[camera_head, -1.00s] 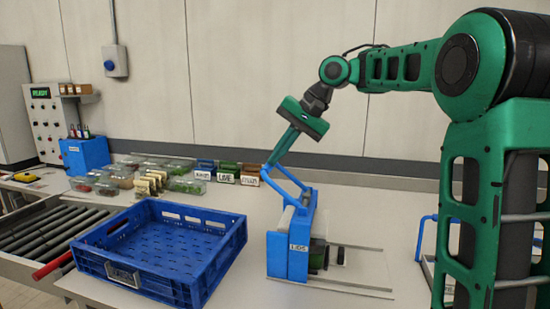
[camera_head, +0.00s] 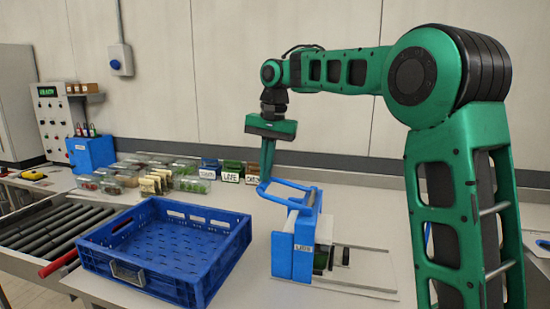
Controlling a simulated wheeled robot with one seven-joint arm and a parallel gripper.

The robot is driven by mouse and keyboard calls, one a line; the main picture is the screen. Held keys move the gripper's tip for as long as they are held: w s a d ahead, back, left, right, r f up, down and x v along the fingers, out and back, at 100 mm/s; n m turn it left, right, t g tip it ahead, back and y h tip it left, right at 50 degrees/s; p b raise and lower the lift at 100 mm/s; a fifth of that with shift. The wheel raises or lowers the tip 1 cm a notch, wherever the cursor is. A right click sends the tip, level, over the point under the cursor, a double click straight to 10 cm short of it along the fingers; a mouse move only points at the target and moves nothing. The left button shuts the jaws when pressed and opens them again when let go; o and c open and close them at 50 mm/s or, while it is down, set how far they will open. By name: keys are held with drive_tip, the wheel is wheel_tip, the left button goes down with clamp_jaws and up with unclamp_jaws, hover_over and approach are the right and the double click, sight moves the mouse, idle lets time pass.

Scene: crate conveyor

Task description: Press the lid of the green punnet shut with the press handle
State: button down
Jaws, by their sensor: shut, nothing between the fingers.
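A small dark green thing (camera_head: 320,260) shows in the press, partly hidden behind the blue block. I cannot tell whether it is the green punnet, nor how its lid sits.
A blue crate (camera_head: 178,283) stands left of the press, looking empty. A roller conveyor (camera_head: 60,236) runs at the far left. Several clear punnets stand behind the crate, beside small labelled bins. Pale rails (camera_head: 365,248) lie right of the press.

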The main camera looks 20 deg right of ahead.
drive_tip(key=shift+w+a+f+g+h, duration=0.15)
drive_tip(key=shift+a+f+g+h, duration=0.1)
drive_tip(key=shift+f+h, duration=0.25)
drive_tip(key=shift+w+a+f+g+h, duration=0.2)
drive_tip(key=shift+f+g+h, duration=0.1)
drive_tip(key=shift+f, duration=0.3)
drive_tip(key=shift+w+a+f, duration=0.1)
drive_tip(key=shift+a+f, duration=0.05)
drive_tip(key=shift+f, duration=0.6)
drive_tip(key=shift+a+f, duration=0.15)
drive_tip(key=shift+f, duration=0.9)
wheel_tip(320, 180, up, 15)
drive_tip(key=w+a, duration=0.1)
drive_tip(key=a, duration=0.1)
drive_tip(key=shift+w, duration=0.35)
drive_tip(key=shift+d+r+t, duration=0.1)
drive_tip(key=shift+d+t, duration=0.05)
drive_tip(key=shift+t, duration=0.1)
